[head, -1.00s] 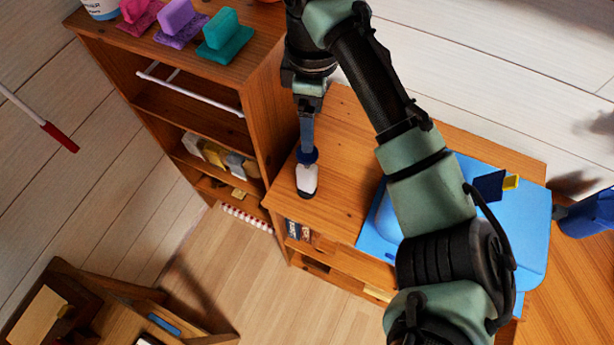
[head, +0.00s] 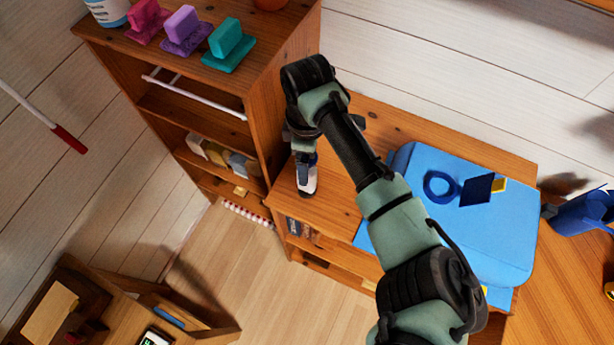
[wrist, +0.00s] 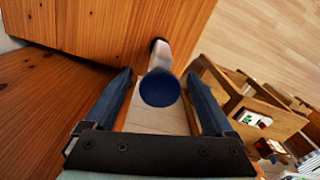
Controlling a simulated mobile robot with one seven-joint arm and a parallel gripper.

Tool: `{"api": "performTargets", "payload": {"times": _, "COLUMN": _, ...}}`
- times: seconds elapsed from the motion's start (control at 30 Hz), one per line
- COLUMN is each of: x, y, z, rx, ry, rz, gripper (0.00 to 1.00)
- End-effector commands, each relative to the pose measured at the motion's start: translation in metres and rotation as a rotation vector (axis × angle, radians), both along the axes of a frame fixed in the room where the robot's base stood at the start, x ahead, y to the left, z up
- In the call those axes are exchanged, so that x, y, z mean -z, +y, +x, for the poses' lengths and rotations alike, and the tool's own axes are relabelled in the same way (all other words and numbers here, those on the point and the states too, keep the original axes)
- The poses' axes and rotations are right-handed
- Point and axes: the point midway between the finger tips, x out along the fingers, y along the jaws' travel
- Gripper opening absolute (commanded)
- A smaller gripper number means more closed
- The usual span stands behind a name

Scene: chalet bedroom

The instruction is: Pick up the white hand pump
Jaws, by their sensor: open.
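The white hand pump (head: 306,184) stands on the low wooden cabinet, near its left front corner. It has a white body, a dark foot and a blue round top. My gripper (head: 304,158) is right over and around its upper part in the head view, which hides some of it. In the wrist view, the pump's blue top (wrist: 160,90) faces the camera between the two spread fingers of my gripper (wrist: 158,75). Gaps show on both sides, so the fingers look apart from it.
A taller wooden shelf (head: 285,85) stands close on the left of the low cabinet (head: 345,200). A blue case (head: 460,215) with a blue ring (head: 440,186) covers the cabinet's right part. Floor is open in front.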

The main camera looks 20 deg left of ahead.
Motion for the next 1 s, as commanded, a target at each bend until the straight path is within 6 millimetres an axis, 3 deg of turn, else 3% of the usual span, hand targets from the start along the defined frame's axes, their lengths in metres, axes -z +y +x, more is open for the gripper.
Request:
{"api": "performTargets", "payload": {"times": 0.07, "x": 0.0, "y": 0.0001, "z": 0.0001, "rx": 0.0, "ry": 0.0, "rz": 0.0, "gripper": 0.88}}
{"api": "performTargets", "payload": {"times": 0.57, "x": -0.0007, "y": 0.0002, "z": 0.0003, "rx": 0.0, "ry": -0.001, "rz": 0.0, "gripper": 0.0}}
{"api": "performTargets", "payload": {"times": 1.0, "x": -0.0016, "y": 0.0002, "z": 0.0008, "rx": 0.0, "ry": -0.002, "rz": 0.001, "gripper": 0.0}}
